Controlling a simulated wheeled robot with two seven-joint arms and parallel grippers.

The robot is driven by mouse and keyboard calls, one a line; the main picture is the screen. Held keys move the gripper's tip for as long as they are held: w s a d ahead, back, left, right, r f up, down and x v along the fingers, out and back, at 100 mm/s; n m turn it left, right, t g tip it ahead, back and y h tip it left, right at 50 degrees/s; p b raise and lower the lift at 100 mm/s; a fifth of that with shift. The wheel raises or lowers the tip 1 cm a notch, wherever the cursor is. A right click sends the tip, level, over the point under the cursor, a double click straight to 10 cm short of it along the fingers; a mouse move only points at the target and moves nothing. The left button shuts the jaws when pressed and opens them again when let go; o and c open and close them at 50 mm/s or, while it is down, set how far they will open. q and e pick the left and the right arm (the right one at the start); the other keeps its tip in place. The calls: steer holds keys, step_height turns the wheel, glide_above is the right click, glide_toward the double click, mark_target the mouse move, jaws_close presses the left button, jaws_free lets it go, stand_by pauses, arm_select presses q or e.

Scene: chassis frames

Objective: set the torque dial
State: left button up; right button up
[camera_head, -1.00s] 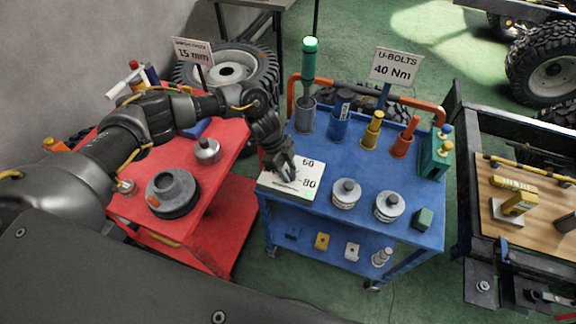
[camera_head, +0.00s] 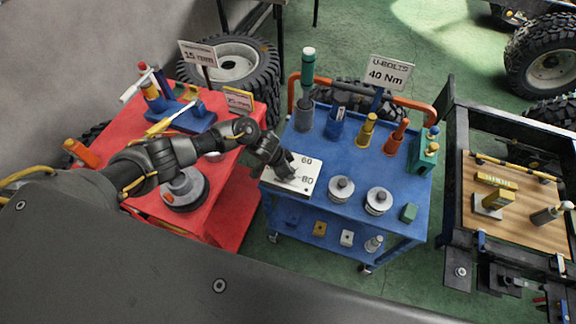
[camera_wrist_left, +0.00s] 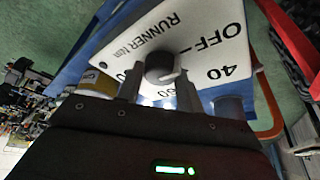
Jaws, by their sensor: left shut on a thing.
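The torque dial plate (camera_head: 306,178) is a white panel on the near left corner of the blue cart, with 60 and 80 readable in the head view. In the left wrist view the plate (camera_wrist_left: 190,35) reads OFF, 40 and RUNNER. Its dark round knob (camera_wrist_left: 160,66) has a light mark at its lower right edge in that view. My left gripper (camera_head: 285,177) is at the plate and hides the knob in the head view. In the left wrist view the gripper (camera_wrist_left: 158,90) is shut on the knob, a finger on each side. My right gripper is not in view.
The blue cart (camera_head: 345,160) also bears two round metal weights (camera_head: 340,189), several upright tools and a "U-BOLTS 40 Nm" sign (camera_head: 389,73). The red cart (camera_head: 225,160) stands left, under my left arm. A wooden-topped bench (camera_head: 520,225) stands right.

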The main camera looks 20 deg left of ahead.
arm_select(q)
steer(key=shift+n, duration=0.4)
steer(key=o, duration=1)
steer(key=shift+s+a+r, duration=0.1)
steer(key=shift+s+r, duration=0.05)
steer(key=shift+r, duration=0.4)
steer(key=v, duration=0.9)
steer(key=shift+s+a+r, duration=0.15)
steer(key=shift+s+r, duration=0.05)
steer(key=shift+r, duration=0.1)
